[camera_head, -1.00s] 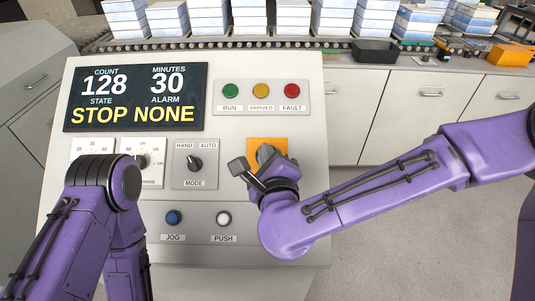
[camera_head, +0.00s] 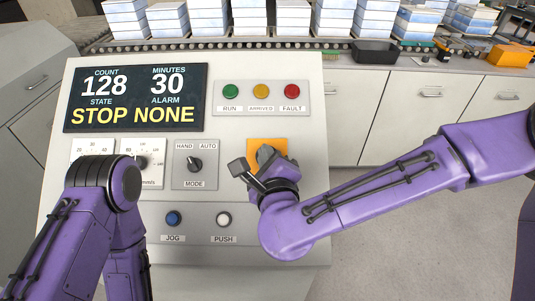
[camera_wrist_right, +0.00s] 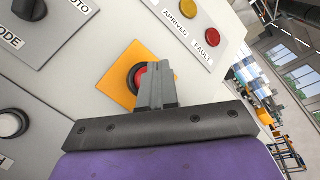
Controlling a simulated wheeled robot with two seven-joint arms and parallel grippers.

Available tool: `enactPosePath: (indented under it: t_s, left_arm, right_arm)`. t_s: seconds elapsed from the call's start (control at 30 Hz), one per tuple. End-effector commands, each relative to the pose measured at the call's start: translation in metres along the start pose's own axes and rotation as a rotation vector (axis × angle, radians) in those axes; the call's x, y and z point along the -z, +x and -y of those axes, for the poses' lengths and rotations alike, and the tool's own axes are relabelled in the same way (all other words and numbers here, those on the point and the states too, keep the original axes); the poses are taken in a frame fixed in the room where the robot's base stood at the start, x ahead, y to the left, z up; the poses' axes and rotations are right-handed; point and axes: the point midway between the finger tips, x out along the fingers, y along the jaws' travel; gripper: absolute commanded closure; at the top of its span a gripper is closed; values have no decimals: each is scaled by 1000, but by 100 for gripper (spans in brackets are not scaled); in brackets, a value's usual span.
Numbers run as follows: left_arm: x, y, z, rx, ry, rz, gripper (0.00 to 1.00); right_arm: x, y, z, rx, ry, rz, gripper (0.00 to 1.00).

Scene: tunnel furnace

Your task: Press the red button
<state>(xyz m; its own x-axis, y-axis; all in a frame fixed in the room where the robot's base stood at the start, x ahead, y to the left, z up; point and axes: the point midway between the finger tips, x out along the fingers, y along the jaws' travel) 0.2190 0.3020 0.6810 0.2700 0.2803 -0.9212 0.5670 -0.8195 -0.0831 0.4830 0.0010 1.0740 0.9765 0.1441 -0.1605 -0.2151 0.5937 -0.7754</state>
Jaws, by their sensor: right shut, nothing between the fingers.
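The red button (camera_wrist_right: 140,78) sits in a dark ring on an orange plate (camera_wrist_right: 110,85) in the right wrist view. My right gripper (camera_wrist_right: 158,72) is shut and empty, its fingertips in front of the button and covering its right part. I cannot tell whether the tips touch it. In the head view my right gripper (camera_head: 265,155) lies over the orange plate (camera_head: 281,146) and hides the button. My left arm is at the lower left of the head view, its gripper out of sight.
The panel (camera_head: 330,200) carries a display (camera_head: 135,97), green, amber and red lamps (camera_head: 292,91), a mode knob (camera_head: 195,164), a blue jog button (camera_head: 173,218) and a white push button (camera_head: 224,219). A conveyor with stacked boxes runs behind.

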Motion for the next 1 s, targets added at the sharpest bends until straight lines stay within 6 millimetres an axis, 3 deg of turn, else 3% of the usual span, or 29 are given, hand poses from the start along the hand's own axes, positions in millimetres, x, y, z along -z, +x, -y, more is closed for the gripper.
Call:
enactPosePath:
  t_s: [1.0]
  left_arm:
    - [-2,6,0,0,0,0,57]
  right_arm:
    - [4,6,-4,0,0,0,100]
